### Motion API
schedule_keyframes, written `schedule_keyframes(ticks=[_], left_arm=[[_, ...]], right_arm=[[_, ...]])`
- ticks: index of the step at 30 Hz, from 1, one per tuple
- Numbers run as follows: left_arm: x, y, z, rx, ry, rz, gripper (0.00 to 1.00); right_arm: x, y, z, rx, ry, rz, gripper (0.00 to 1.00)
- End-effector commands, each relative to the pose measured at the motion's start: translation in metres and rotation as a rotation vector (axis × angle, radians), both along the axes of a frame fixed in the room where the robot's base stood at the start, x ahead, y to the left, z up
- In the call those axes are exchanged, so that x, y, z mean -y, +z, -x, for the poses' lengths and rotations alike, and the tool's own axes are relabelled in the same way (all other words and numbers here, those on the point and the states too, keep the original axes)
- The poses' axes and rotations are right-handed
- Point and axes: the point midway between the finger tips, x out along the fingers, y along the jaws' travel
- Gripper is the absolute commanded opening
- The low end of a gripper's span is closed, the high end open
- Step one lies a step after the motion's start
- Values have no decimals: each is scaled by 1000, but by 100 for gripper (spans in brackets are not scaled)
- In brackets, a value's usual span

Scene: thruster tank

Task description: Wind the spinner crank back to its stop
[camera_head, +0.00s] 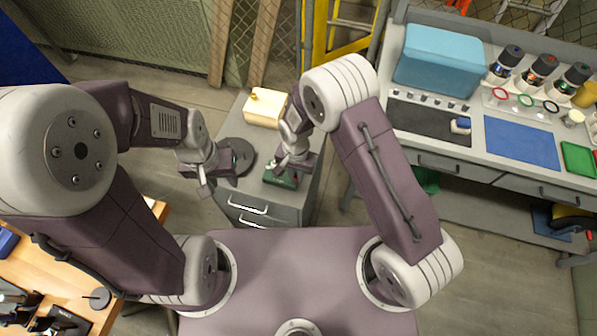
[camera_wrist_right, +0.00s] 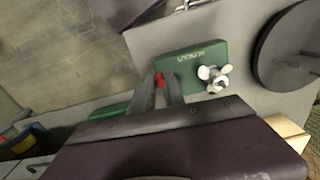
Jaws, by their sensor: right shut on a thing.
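A green box (camera_wrist_right: 190,66) with white lettering lies on the grey cabinet top, and it also shows in the head view (camera_head: 281,181). A silver, propeller-like spinner (camera_wrist_right: 214,77) sits on it. A red crank knob (camera_wrist_right: 160,80) is at the box's edge, left of the spinner. My right gripper (camera_wrist_right: 160,90) is shut on this red knob; the fingers hide most of the crank. In the head view, my right gripper (camera_head: 283,163) is over the box. My left gripper (camera_head: 204,182) is empty, its fingers apart, at the cabinet's left side.
A dark round disc (camera_head: 240,152) lies on the grey cabinet (camera_head: 285,205), left of the green box; it also shows in the right wrist view (camera_wrist_right: 285,60). A cream block (camera_head: 265,110) stands at the cabinet's back. A workbench (camera_head: 470,170) stands at right, a wooden table (camera_head: 60,265) at lower left.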

Motion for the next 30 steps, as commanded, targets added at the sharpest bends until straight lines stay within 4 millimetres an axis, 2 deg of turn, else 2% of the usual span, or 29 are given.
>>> schedule_keyframes(ticks=[15,30], left_arm=[[0,4,0,0,0,0,36],[0,5,0,0,0,0,36]], right_arm=[[-14,1,2,0,-465,-1,0],[-21,0,1,0,-710,-1,0]])
